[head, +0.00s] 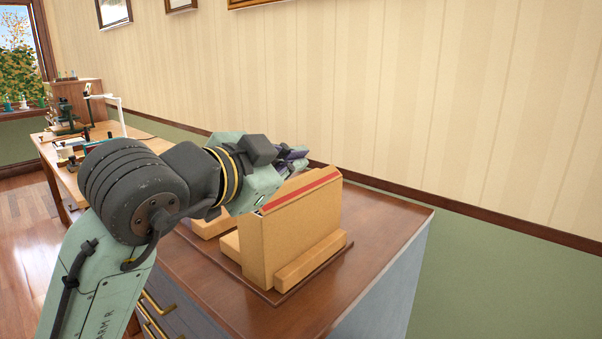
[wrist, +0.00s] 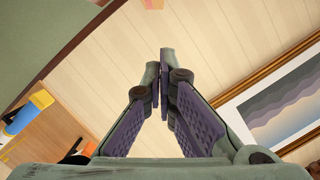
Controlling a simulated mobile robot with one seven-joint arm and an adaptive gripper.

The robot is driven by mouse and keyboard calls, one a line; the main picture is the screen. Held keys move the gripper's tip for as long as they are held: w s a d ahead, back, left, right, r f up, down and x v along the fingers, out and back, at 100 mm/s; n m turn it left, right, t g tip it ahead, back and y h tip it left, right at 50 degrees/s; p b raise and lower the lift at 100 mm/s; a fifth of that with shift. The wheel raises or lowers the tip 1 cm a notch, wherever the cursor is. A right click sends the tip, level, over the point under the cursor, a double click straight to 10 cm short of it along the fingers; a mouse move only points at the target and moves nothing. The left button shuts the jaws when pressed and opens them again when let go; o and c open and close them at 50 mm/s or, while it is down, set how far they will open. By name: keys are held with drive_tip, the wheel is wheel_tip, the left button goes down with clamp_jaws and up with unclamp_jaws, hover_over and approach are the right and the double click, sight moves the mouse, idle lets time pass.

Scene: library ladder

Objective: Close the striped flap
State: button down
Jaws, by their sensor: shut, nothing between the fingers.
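A light wooden piece (head: 290,235) stands on the brown counter, with an upright panel and a red stripe (head: 302,191) along its top edge. This seems to be the striped flap; I see it from one side, so its hinge and how far it is open cannot be told. My gripper (head: 298,156) is above and behind the striped edge in the head view, partly hidden by my own wrist. In the wrist view my gripper (wrist: 163,60) has its fingertips together, with nothing between them. The flap is not clearly seen in the wrist view.
The counter (head: 385,235) is clear to the right of the wooden piece. The striped wall stands close behind. A desk (head: 140,131) with a microscope (head: 67,117) and other items is at the back left. A framed picture (wrist: 285,105) shows in the wrist view.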

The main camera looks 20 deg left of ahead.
sight(295, 187)
drive_tip(key=shift+w+a+f+p, duration=0.2)
drive_tip(key=shift+w+f+p, duration=0.1)
drive_tip(key=shift+w+f, duration=0.6)
drive_tip(key=shift+w+a+f+p, duration=0.15)
drive_tip(key=shift+w+f+p, duration=0.3)
drive_tip(key=shift+w, duration=0.8)
drive_tip(key=shift+w+a+f+p, duration=0.2)
drive_tip(key=shift+w+f, duration=0.65)
drive_tip(key=shift+w, duration=0.2)
drive_tip(key=shift+w+a+n+g+h+p, duration=0.25)
drive_tip(key=shift+a+n+h+p, duration=0.2)
drive_tip(key=shift+n, duration=0.55)
drive_tip(key=shift+a+n+p, duration=0.25)
drive_tip(key=shift+n+p, duration=0.05)
drive_tip(key=shift+n, duration=0.3)
drive_tip(key=shift+w+a+f+n+g+h+p, duration=0.2)
drive_tip(key=shift+a+n+h+p, duration=0.1)
drive_tip(key=shift+n, duration=0.35)
drive_tip(key=shift+w+a+f+n+g+h+p, duration=0.1)
drive_tip(key=shift+a+f+n+g+h+p, duration=0.15)
drive_tip(key=shift+n, duration=0.4)
